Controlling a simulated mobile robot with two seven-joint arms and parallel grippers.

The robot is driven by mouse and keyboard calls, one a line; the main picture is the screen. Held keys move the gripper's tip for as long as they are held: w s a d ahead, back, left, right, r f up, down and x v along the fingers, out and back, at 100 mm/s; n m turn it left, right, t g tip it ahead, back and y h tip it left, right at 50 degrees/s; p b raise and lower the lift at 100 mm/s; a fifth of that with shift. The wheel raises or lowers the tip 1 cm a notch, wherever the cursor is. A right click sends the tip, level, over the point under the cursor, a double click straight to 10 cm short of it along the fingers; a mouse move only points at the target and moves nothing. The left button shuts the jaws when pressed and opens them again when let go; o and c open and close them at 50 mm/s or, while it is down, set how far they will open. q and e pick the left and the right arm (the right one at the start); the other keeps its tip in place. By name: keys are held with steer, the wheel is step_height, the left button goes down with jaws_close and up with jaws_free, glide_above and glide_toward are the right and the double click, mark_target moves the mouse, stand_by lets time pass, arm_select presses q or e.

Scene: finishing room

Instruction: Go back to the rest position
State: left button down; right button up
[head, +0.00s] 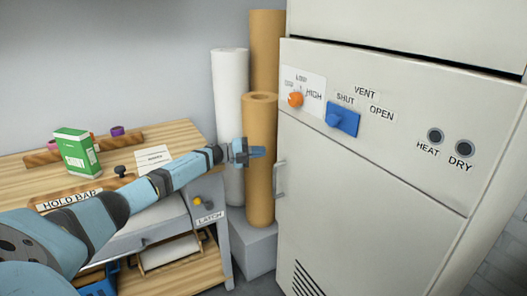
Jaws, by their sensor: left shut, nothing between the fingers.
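My left arm reaches in from the lower left, and my left gripper (258,152) is shut and empty. It appears in front of the brown paper roll (260,195), left of the white cabinet (375,195). I cannot tell whether it touches the roll. My right gripper is not in the head view.
The cabinet has an orange knob (295,99), a blue vent lever (343,120), two dark round buttons and a handle (280,179). A wooden bench (190,134) at left bears a green box (77,152). A white roll (230,85) stands behind.

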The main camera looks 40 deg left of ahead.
arm_select(q)
steer(key=s+a, duration=0.3)
steer(key=a, duration=0.6)
steer(key=shift+s+f, duration=0.2)
steer(key=shift+s, duration=0.2)
